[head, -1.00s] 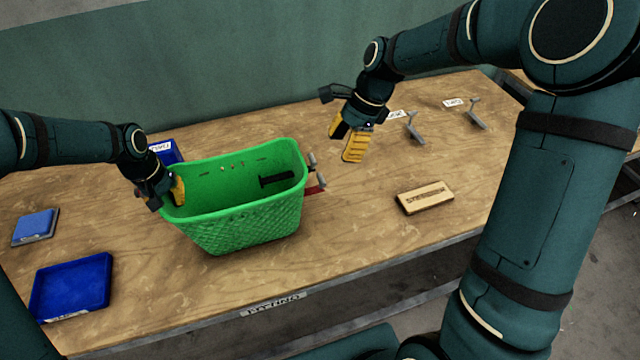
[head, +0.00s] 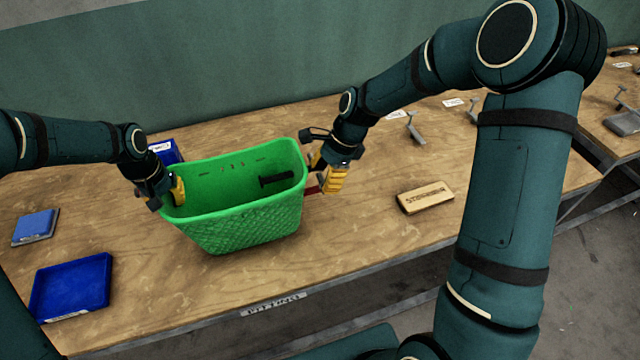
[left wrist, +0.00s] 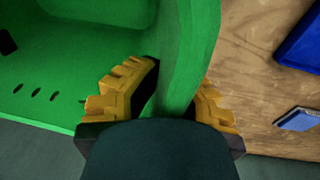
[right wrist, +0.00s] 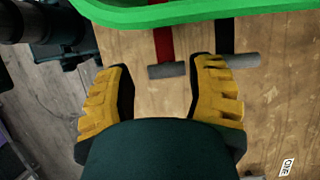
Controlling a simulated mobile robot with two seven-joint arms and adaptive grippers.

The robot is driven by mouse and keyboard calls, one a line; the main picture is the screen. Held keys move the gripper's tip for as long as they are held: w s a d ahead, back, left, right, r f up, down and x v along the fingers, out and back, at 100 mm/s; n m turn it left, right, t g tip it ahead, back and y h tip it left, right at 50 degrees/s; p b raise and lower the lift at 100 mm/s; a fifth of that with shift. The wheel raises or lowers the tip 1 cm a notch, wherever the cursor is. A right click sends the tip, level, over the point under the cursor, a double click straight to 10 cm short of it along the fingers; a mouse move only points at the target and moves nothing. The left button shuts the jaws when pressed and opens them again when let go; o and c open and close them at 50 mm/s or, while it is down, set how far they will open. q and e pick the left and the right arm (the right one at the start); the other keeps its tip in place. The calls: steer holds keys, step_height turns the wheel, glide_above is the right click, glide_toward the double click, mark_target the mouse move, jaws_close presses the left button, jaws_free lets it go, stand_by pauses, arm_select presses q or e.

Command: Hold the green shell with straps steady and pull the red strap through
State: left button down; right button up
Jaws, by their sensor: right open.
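The green shell (head: 240,225) stands upright on the table like an open basket, with a black strap end (head: 276,179) inside. My left gripper (head: 172,190) is at its left end; in the left wrist view its yellow fingers (left wrist: 165,100) straddle the shell's wall (left wrist: 185,60) and are closed on it. My right gripper (head: 325,170) is just beyond the shell's right end, open and empty. In the right wrist view its fingers (right wrist: 160,95) are apart, with the red strap (right wrist: 164,45) and its grey end bar (right wrist: 167,70) ahead between them. A black strap (right wrist: 226,35) with another grey bar (right wrist: 241,61) lies beside it.
A wooden block (head: 425,197) lies right of the shell. Grey hooked stands (head: 413,128) are at the back right. The table front is mostly clear.

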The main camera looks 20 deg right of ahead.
steer(key=shift+x, duration=0.85)
steer(key=shift+d, duration=0.1)
jaws_close()
